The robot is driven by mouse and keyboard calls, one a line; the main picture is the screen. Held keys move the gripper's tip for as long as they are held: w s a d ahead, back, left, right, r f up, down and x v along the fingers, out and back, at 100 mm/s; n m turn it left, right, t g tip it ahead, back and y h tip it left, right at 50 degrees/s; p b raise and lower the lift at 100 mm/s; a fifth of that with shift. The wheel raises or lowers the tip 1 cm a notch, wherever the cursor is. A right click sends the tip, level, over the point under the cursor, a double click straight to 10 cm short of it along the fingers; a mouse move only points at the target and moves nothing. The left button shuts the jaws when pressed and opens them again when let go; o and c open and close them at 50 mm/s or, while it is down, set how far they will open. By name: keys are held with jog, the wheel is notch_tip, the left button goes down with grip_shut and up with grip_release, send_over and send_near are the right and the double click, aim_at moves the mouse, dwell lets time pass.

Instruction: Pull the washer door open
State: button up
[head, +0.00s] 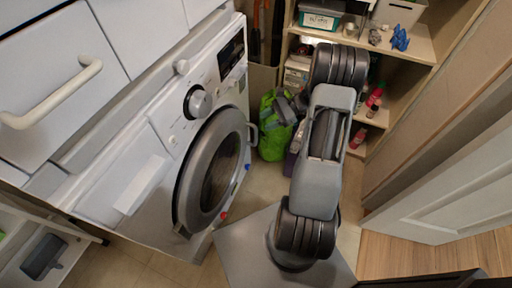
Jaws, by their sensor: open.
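The white washer (158,138) stands at the left of the head view, its front facing right. Its round door (211,168) has a wide grey rim and dark glass, and looks shut against the front.
A green bag (272,128) lies on the floor beyond the door handle. Wooden shelves (420,45) with boxes and bottles stand at the back right. A white panelled door (440,205) is at the right. Bare floor (255,190) lies between washer and arm.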

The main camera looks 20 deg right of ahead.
aim_at(256, 136)
jog(key=d+f+m+t+y+b, duration=0.1)
jog(key=d+f+m+t+b, duration=0.3)
jog(key=f, duration=0.5)
jog(key=d+f+m+t+y+b, duration=0.1)
jog(key=d+f+m+t+b, duration=0.1)
jog(key=d+f+m+t, duration=0.5)
jog(key=w+a+f+g, duration=0.1)
jog(key=w+a, duration=0.1)
jog(key=a, duration=0.2)
jog(key=w+a+n+b, duration=0.1)
jog(key=w+a, duration=0.2)
jog(key=a, duration=0.1)
jog(key=w+a+f+n+g, duration=0.1)
jog(key=w+a, duration=0.1)
jog(key=a, duration=0.2)
jog(key=shift+w+a+f+g, duration=0.15)
jog(key=shift+w+f+g, duration=0.15)
jog(key=shift+w+f, duration=0.1)
grip_shut()
